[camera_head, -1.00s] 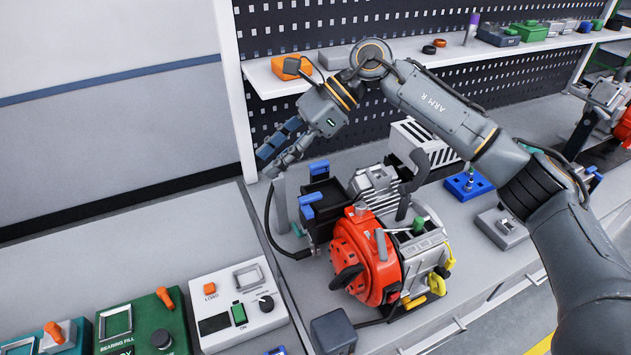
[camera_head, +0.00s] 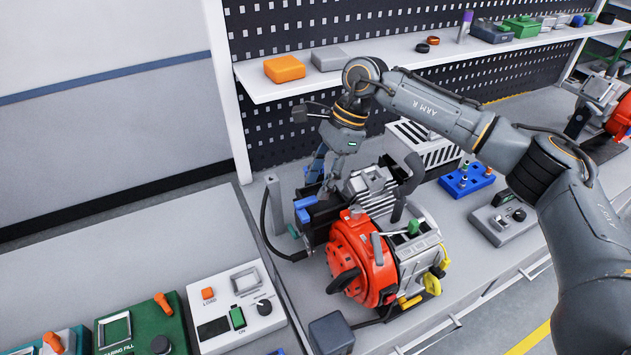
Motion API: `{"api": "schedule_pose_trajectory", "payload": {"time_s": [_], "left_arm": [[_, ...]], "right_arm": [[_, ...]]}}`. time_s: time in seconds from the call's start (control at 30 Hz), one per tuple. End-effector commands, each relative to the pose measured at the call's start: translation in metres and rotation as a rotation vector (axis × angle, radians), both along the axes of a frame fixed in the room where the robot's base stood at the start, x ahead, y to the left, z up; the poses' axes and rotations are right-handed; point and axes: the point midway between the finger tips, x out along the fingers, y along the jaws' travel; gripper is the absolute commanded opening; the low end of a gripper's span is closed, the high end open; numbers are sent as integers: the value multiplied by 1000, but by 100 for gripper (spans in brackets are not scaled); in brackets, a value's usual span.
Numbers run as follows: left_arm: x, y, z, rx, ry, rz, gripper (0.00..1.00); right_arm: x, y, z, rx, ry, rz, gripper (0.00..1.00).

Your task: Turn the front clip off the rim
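A red-and-grey machine (camera_head: 365,258) stands on the bench, with an open-looking black box (camera_head: 322,212) on its left side. A blue clip (camera_head: 304,209) sits at the front edge of this box, on or against its rim; I cannot tell how far it is turned. My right gripper (camera_head: 322,182) points down over the back of the box, behind the blue clip. Its fingers partly hide the box's far side, and any clip there is hidden. I cannot tell whether the fingers are open or touch anything. My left gripper is not in view.
A grey post (camera_head: 277,205) and a black cable (camera_head: 268,238) stand left of the box. A white vented block (camera_head: 425,145) is behind the machine. An orange case (camera_head: 284,69) lies on the shelf above. A white control panel (camera_head: 236,308) is at front left.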

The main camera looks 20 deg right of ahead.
Motion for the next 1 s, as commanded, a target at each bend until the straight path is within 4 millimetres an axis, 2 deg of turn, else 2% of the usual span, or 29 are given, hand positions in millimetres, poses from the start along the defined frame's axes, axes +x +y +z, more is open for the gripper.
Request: {"api": "schedule_pose_trajectory", "payload": {"time_s": [0.03,0.2,0.53,0.57,0.7,0.77,1.0], "left_arm": [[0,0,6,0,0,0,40],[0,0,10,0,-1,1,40],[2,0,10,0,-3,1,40],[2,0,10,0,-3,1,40],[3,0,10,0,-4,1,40],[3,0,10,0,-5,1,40],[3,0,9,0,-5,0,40]], "right_arm": [[-1,3,-5,-2,3,2,40],[-2,9,-20,1,1,1,40],[-2,11,-25,0,0,1,40],[-2,11,-25,0,0,1,38],[-2,11,-25,0,0,1,9],[-2,11,-25,0,0,1,0],[-2,11,-26,1,-1,-6,0]]}}
